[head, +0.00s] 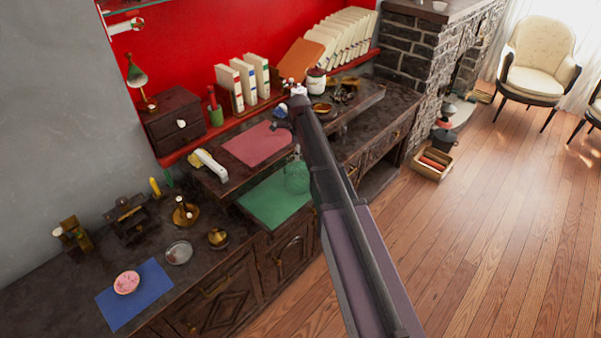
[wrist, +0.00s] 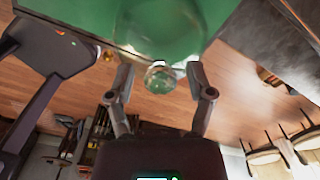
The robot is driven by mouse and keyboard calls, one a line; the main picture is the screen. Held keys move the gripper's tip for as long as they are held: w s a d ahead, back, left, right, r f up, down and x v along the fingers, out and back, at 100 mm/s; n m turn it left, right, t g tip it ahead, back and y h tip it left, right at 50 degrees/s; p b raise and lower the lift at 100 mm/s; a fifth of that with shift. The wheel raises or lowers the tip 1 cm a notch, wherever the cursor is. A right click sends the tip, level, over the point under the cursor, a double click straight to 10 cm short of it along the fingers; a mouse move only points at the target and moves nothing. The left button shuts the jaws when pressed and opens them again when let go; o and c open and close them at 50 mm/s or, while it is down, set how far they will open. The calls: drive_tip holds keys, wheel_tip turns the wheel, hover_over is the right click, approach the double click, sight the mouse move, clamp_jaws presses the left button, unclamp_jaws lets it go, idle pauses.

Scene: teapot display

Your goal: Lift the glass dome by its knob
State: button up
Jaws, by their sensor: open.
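The clear glass dome (head: 297,177) stands on the green mat (head: 268,212) on the dark wooden cabinet, partly hidden by my arm in the head view. In the wrist view the dome (wrist: 160,25) shows at the top against the green mat (wrist: 75,12). Its round glass knob (wrist: 160,80) points toward my gripper (wrist: 160,72). My gripper is open, with one finger on each side of the knob and a visible gap on both sides. I cannot tell how deep the knob sits between the fingers. In the head view my arm hides most of the gripper.
A raised shelf with a red mat (head: 257,143) and a white-handled item (head: 210,165) is close behind the dome. A blue mat (head: 136,294) with a pink dish (head: 126,282) lies to the left. Brass pieces (head: 218,237) stand between.

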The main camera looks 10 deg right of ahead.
clamp_jaws()
drive_tip(key=shift+r, duration=0.15)
drive_tip(key=shift+r+p, duration=4.4)
drive_tip(key=shift+p, duration=0.1)
